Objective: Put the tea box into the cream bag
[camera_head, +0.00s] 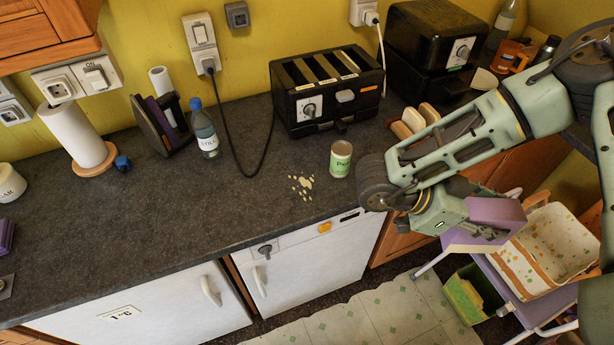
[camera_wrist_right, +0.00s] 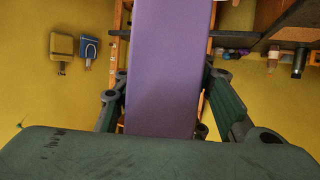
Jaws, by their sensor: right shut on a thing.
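The tea box looks like the plain purple box (camera_head: 492,217) at my right gripper (camera_head: 478,228), in the right part of the head view. In the right wrist view the purple box (camera_wrist_right: 170,65) lies lengthwise between the two green fingers (camera_wrist_right: 163,105), which are shut on it. The cream bag (camera_head: 560,238), pale with orange and green spots, stands open beside and to the right of the box, on a purple-topped stand. The box is outside the bag, near its upper left side; my arm hides part of the view there. My left gripper is not in view.
The dark worktop (camera_head: 240,220) holds a black toaster (camera_head: 325,90), a green can (camera_head: 341,158), a water bottle (camera_head: 204,130) and a paper roll (camera_head: 75,135). Pale crumbs lie near the can. A green bin (camera_head: 470,300) stands on the floor beside the stand (camera_head: 515,283).

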